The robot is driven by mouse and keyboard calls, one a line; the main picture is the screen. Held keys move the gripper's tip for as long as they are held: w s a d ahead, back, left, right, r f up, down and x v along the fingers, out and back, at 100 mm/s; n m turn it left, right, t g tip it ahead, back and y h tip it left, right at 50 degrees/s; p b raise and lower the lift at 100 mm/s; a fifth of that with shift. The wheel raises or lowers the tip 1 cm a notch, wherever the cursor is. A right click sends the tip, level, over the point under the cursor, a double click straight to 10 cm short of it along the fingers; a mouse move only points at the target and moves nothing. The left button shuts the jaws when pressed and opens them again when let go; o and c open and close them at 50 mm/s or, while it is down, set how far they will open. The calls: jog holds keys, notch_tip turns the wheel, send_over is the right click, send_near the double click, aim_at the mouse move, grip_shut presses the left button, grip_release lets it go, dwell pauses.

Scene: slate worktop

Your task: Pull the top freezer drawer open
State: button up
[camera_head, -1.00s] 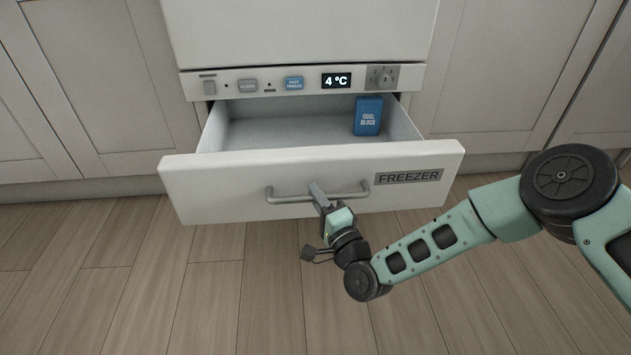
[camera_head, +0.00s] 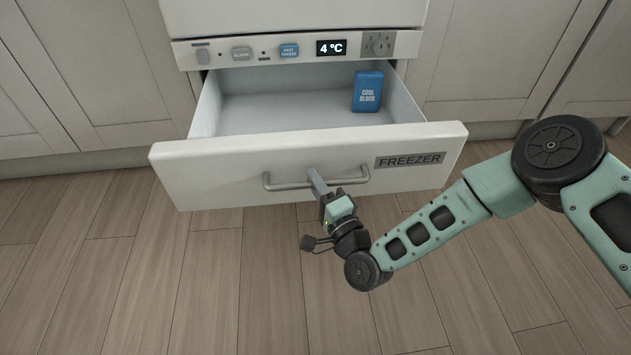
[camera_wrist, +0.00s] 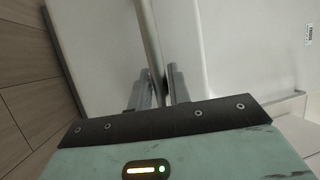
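The white freezer drawer (camera_head: 225,172) stands well out from the cabinet, its inside visible from above. Its grey bar handle (camera_head: 288,184) runs across the front panel. My gripper (camera_head: 317,180) is at the middle of this handle, its fingers on the bar. In the wrist view the handle bar (camera_wrist: 149,38) runs down between the two fingers (camera_wrist: 163,88), which sit close on both sides of it. The bar's exact contact with the fingers is partly hidden by the gripper body.
A blue cool block (camera_head: 367,92) stands in the drawer toward the back right. Above is a control panel (camera_head: 218,53) with a display reading 4 °C. Pale cabinet doors (camera_head: 85,70) flank the unit. The wooden floor (camera_head: 120,270) in front is clear.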

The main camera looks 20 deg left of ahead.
jog(key=shift+o, duration=1.2)
jog(key=p+v, duration=0.5)
jog(key=v, duration=1.2)
jog(key=shift+s+d+p, duration=0.15)
jog(key=shift+s+p, duration=0.05)
jog(key=shift+p, duration=0.15)
jog(key=shift+f, duration=0.1)
